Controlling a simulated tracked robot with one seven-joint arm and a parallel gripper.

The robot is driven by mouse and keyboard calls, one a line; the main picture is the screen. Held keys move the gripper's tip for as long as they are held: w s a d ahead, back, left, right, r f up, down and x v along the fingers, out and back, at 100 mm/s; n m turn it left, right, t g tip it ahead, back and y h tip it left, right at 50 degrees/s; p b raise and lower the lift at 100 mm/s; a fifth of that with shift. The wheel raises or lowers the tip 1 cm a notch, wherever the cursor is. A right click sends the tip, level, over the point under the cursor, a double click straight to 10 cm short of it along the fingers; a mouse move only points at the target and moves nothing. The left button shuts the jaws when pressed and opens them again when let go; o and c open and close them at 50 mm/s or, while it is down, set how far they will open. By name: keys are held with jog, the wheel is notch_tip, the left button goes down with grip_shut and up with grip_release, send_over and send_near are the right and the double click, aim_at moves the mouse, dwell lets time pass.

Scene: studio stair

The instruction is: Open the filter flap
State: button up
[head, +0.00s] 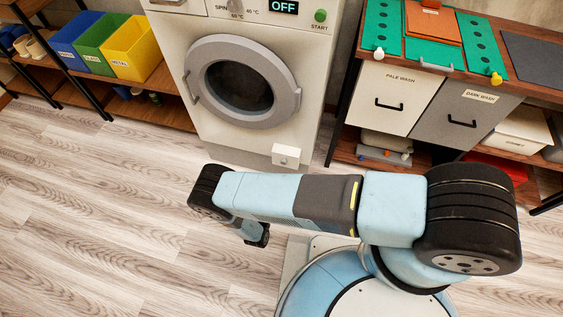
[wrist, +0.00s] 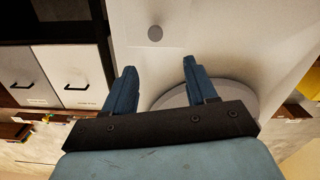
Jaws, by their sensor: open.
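The filter flap (head: 286,155) is a small white panel with a round knob, low on the front right of the washing machine (head: 255,128). It looks shut. In the wrist view its grey knob (wrist: 155,33) shows ahead of the fingertips on a pale panel whose edges are faint. My gripper (wrist: 160,66) is open with nothing between its two blue fingers, and the knob lies beyond the gap, apart from them. In the head view my arm reaches left in front of the machine; the fingers are mostly hidden.
The round washer door (head: 240,84) is shut above the flap. A cabinet with pale wash (head: 390,98) and dark wash (head: 463,113) bins stands to the right. A shelf with coloured boxes (head: 130,48) stands left. The wooden floor at left is clear.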

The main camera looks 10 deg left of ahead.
aim_at(283, 163)
jog(key=w, duration=0.4)
jog(key=w+d, duration=0.1)
jog(key=w, duration=0.3)
jog(key=w+d, duration=0.1)
jog(key=w, duration=0.4)
jog(key=shift+w+d+f, duration=0.1)
jog(key=shift+f, duration=0.15)
jog(key=c, duration=1.1)
grip_shut()
